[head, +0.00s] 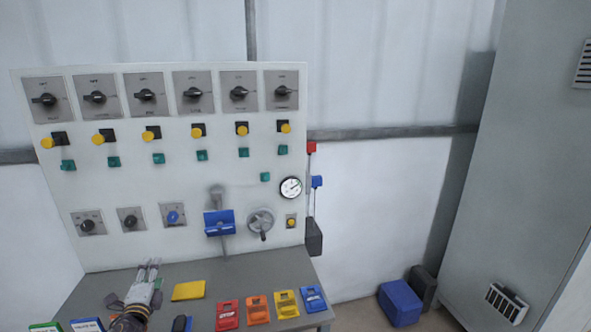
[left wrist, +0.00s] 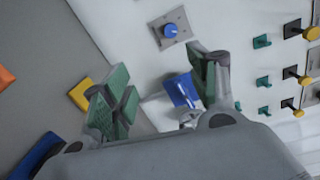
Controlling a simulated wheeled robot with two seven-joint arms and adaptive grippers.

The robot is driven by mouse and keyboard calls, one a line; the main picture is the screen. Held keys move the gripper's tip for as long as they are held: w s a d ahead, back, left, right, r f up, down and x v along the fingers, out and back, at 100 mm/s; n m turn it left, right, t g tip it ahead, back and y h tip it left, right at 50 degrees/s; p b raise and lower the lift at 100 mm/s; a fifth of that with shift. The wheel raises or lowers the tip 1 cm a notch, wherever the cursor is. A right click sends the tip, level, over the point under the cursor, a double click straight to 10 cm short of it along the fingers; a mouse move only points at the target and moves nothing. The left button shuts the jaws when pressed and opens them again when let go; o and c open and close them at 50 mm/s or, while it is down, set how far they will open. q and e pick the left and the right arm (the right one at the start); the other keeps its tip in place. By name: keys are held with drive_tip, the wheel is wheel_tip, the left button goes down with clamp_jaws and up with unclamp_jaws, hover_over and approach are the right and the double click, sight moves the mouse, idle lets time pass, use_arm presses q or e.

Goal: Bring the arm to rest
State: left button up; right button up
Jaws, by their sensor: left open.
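My left gripper (head: 148,268) is low in the head view, above the grey bench, with its fingers pointing towards the control panel (head: 180,240). In the left wrist view my left gripper (left wrist: 158,88) has its two green-padded fingers spread apart. Nothing is between the pads; the blue panel part (left wrist: 181,91) shows behind the gap. My right gripper is not in view.
The grey bench (head: 95,290) holds a yellow pad (head: 188,290) and red, orange, yellow and blue (head: 313,299) tags. A blue box (head: 400,303) is on the floor beside a grey cabinet (head: 520,150).

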use_arm(q)
drive_tip(key=s+d+f+n+g+h, duration=0.2)
drive_tip(key=s+d+f+n+g, duration=0.25)
drive_tip(key=s+d, duration=0.4)
drive_tip(key=s+d+f+n+g+h, duration=0.1)
drive_tip(key=s+d+f+n+g, duration=0.35)
drive_tip(key=s, duration=0.75)
drive_tip(key=s+d+f+n+g+h, duration=0.2)
drive_tip(key=s+d+f+n+g, duration=0.3)
drive_tip(key=s+d, duration=0.4)
drive_tip(key=s+a+f, duration=0.1)
drive_tip(key=s+f, duration=0.1)
drive_tip(key=f, duration=1.5)
drive_tip(key=s+f, duration=0.2)
drive_tip(key=f, duration=1.5)
drive_tip(key=s+a+f+g, duration=0.1)
drive_tip(key=s+a+f, duration=0.1)
drive_tip(key=s+f, duration=0.7)
drive_tip(key=s+a+f, duration=0.2)
drive_tip(key=s+f, duration=0.8)
drive_tip(key=s, duration=0.3)
drive_tip(key=shift+a+g, duration=0.15)
drive_tip(key=shift+g, duration=0.25)
